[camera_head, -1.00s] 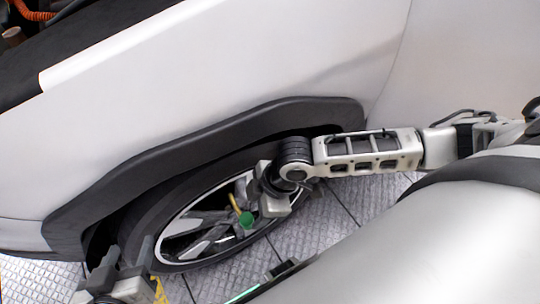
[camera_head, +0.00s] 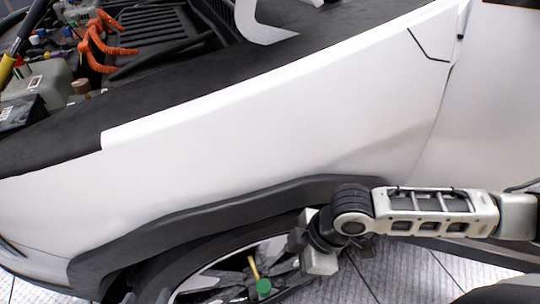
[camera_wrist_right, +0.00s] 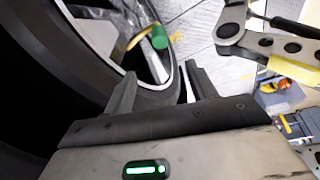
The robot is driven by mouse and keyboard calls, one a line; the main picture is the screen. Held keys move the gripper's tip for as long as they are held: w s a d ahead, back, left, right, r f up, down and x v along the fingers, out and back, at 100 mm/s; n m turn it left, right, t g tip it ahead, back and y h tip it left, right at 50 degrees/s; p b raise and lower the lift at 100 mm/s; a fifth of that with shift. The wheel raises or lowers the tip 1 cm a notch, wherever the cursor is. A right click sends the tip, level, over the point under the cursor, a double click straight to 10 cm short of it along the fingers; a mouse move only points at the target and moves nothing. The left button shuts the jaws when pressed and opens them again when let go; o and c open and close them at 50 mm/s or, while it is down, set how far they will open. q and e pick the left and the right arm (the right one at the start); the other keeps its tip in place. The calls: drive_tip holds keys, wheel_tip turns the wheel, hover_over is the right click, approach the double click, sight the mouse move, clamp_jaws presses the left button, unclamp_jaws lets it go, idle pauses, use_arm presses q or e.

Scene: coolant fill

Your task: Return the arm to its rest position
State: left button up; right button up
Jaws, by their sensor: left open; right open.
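My right arm comes in from the right in the head view, and its hand (camera_head: 318,257) hangs beside the front wheel. The right gripper (camera_wrist_right: 157,82) is open in the right wrist view, with nothing between its fingers. A green cylinder (camera_wrist_right: 160,38) shows beyond the fingertips, apart from them. It also shows in the head view (camera_head: 264,288) with a yellow strip beside it, in front of the wheel; what holds it is not clear.
The white car fender (camera_head: 260,130) and the black wheel arch (camera_head: 230,200) are close to the right hand. The tire (camera_wrist_right: 90,60) lies close to the fingers. The engine bay (camera_head: 110,50) is open at upper left. Tools (camera_wrist_right: 280,88) lie at far right in the wrist view.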

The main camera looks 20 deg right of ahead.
drive_tip(key=w+a+r+m+t+y+p, duration=0.25)
drive_tip(key=a+r+m+t+y, duration=0.2)
drive_tip(key=a, duration=0.55)
use_arm(q)
drive_tip(key=r+p, duration=0.2)
drive_tip(key=p, duration=0.1)
drive_tip(key=shift+a+r+g, duration=0.1)
drive_tip(key=shift+a+g, duration=0.15)
drive_tip(key=shift+g, duration=0.05)
use_arm(e)
drive_tip(key=s+d+m+t+h, duration=0.2)
drive_tip(key=d+m+t+h, duration=0.3)
drive_tip(key=d+m, duration=0.2)
drive_tip(key=shift+d+f, duration=0.3)
drive_tip(key=shift+d, duration=0.6)
